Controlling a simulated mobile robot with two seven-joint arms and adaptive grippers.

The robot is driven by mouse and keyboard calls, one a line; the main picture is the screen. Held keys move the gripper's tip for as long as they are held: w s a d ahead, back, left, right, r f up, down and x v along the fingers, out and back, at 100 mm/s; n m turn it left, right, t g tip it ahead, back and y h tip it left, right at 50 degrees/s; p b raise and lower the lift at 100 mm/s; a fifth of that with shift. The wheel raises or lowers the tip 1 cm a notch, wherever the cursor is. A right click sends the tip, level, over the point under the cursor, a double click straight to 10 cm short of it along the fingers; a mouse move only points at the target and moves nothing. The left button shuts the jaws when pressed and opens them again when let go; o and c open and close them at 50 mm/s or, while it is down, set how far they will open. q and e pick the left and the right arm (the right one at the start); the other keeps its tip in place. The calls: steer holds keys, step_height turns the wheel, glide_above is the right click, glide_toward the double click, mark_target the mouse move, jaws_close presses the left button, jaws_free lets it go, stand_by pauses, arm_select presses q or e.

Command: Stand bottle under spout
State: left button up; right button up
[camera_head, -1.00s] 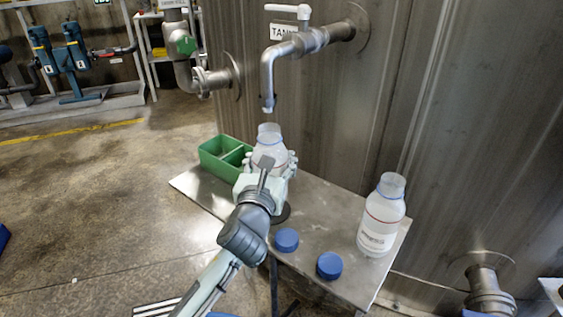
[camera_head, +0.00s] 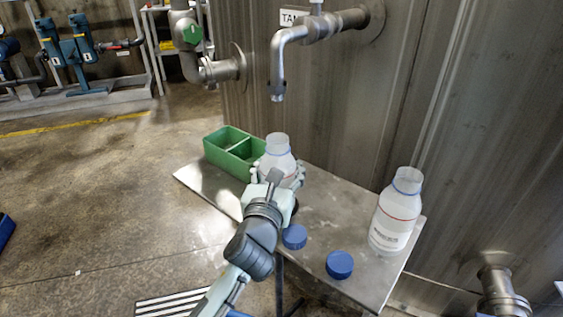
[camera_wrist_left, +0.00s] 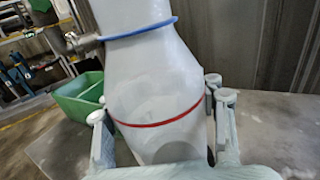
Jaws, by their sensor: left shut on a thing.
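My left gripper (camera_head: 278,175) is shut on a clear-white bottle (camera_head: 277,150) with an open mouth and a blue neck ring. The bottle looks upright, with its mouth below the tip of the metal spout (camera_head: 278,82) and a clear gap between them. In the left wrist view the bottle (camera_wrist_left: 155,85) shows a red line, with a finger of the gripper (camera_wrist_left: 160,135) on each side. The bottle's base is hidden, so I cannot tell whether it touches the metal shelf (camera_head: 320,210). My right gripper is not in view.
A second open bottle (camera_head: 396,212) stands at the shelf's right end. Two blue caps (camera_head: 294,237) (camera_head: 339,265) lie near the front edge. A green divided tray (camera_head: 226,152) sits at the back left. The steel tank wall (camera_head: 350,120) rises behind.

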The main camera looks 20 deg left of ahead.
arm_select(q)
steer(key=o, duration=1.4)
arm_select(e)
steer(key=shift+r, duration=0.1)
arm_select(q)
steer(key=shift+s+r, duration=0.1)
steer(key=shift+r, duration=0.05)
steer(key=s, duration=0.4)
steer(key=shift+s+d, duration=0.25)
steer(key=shift+s, duration=0.15)
steer(key=s, duration=0.4)
steer(key=s+b, duration=0.1)
steer(key=s, duration=0.1)
steer(key=shift+d, duration=0.3)
steer(key=shift+s, duration=0.45)
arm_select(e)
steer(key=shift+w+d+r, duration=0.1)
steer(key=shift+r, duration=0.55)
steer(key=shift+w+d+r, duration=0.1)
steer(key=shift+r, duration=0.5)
